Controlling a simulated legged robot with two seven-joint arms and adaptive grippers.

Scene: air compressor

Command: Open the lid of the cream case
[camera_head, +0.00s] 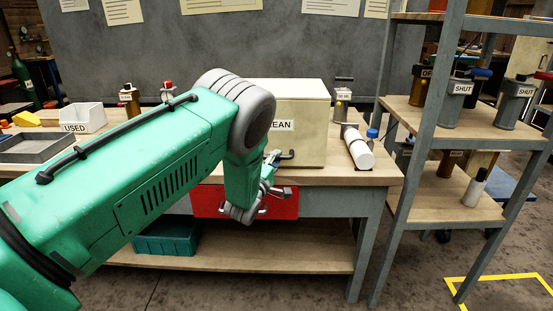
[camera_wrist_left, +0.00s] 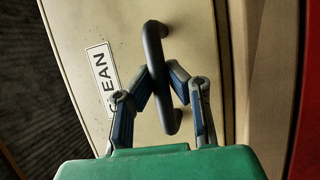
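The cream case (camera_head: 300,105) stands on the workbench with a label, partly hidden, that ends in "EAN". Its front seems closed. A dark bar handle (camera_wrist_left: 155,45) on the case front shows in the wrist view, beside the label. My left gripper (camera_head: 268,180) is in front of the case, low near the handle, and my arm hides part of the case. In the wrist view my left gripper (camera_wrist_left: 160,80) has its fingers bent inward on both sides of the handle, apparently shut on it. My right gripper is not in view.
A white bottle (camera_head: 358,148) lies right of the case on the bench (camera_head: 372,178). A shelf rack (camera_head: 430,120) with grey containers stands further right. A white bin marked USED (camera_head: 84,118) and a grey tray (camera_head: 40,148) are at left. A red drawer front (camera_head: 285,207) is below.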

